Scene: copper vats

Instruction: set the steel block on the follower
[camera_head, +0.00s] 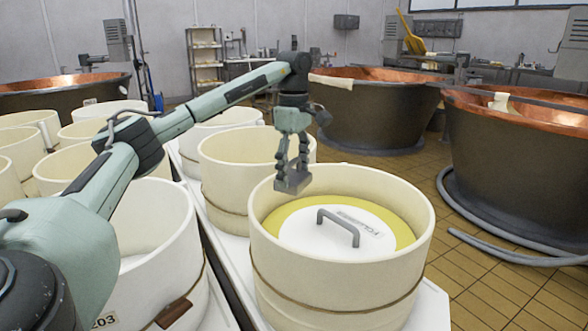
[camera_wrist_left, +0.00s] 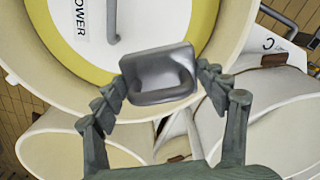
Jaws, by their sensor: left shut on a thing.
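The steel block (camera_head: 293,184) is a small grey metal piece with a loop handle. My left gripper (camera_head: 292,158) is shut on it and holds it in the air at the rear left rim of the nearest white hoop. In the left wrist view the block (camera_wrist_left: 160,72) sits between the fingertips of the gripper (camera_wrist_left: 162,88). The follower (camera_head: 318,232) is a white disc with printed letters and a grey bar handle, lying inside the hoop on a yellow surface. It also shows in the left wrist view (camera_wrist_left: 140,28). My right gripper is not in view.
The hoop (camera_head: 335,284) has a high cream wall around the follower. More cream hoops (camera_head: 230,170) stand behind and to the left on white tables. Large copper-lined vats (camera_head: 372,110) stand at the back and right. Tiled floor (camera_head: 500,284) lies open at the right.

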